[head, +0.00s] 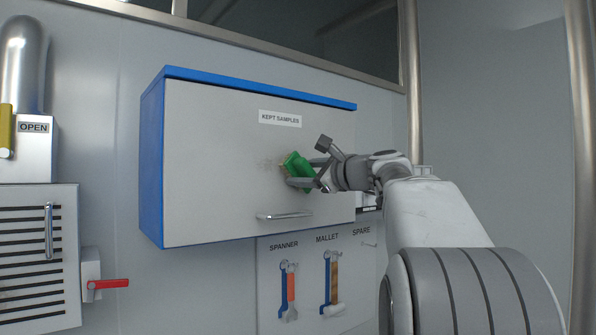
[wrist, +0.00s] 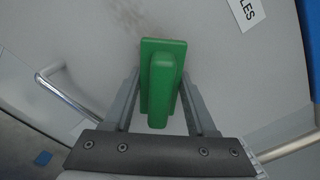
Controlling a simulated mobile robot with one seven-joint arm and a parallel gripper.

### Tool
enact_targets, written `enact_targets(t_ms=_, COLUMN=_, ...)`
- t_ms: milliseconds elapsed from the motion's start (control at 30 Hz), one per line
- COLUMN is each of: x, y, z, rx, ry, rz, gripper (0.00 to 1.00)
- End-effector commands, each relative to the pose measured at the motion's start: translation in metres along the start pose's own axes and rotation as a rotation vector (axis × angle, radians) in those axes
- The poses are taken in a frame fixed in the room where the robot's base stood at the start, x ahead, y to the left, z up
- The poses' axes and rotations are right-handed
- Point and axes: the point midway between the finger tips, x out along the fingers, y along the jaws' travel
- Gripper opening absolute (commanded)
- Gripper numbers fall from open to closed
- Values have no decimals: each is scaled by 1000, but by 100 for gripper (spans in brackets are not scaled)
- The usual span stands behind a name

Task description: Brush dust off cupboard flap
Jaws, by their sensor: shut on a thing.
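The cupboard flap (head: 215,165) is a light grey panel in a blue-framed wall cupboard, closed, with a "KEPT SAMPLES" label (head: 280,118) and a bar handle (head: 285,215) low down. My gripper (head: 302,175) is shut on a green brush (head: 298,166) in front of the flap's right half. The brush's pale bristles face the flap; I cannot tell whether they touch it. In the wrist view the green brush (wrist: 162,85) sits between the two fingers. A faint brownish dust patch (head: 268,164) lies just left of the brush; it also shows in the wrist view (wrist: 125,22).
A tool board (head: 305,250) below the cupboard holds a spanner (head: 288,290) and a mallet (head: 332,283). A red lever (head: 108,284) and a louvred grey cabinet (head: 35,260) stand at the left. A steel post (head: 412,90) rises at the cupboard's right.

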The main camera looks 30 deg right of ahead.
Motion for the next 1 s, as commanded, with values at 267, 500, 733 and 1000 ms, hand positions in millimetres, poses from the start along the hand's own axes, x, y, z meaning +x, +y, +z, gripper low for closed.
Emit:
enact_targets(t_ms=267, x=-1, y=-16, z=-14, rx=0, ry=3, rz=-1, gripper=12)
enact_targets(t_ms=500, x=-1, y=-25, z=-23, rx=0, ry=0, rz=0, gripper=12)
enact_targets(t_ms=733, x=1, y=-20, z=-20, rx=0, ry=-2, rz=0, gripper=12)
enact_targets(t_ms=1000, x=0, y=-2, z=-4, rx=-2, ry=-3, rz=2, gripper=12)
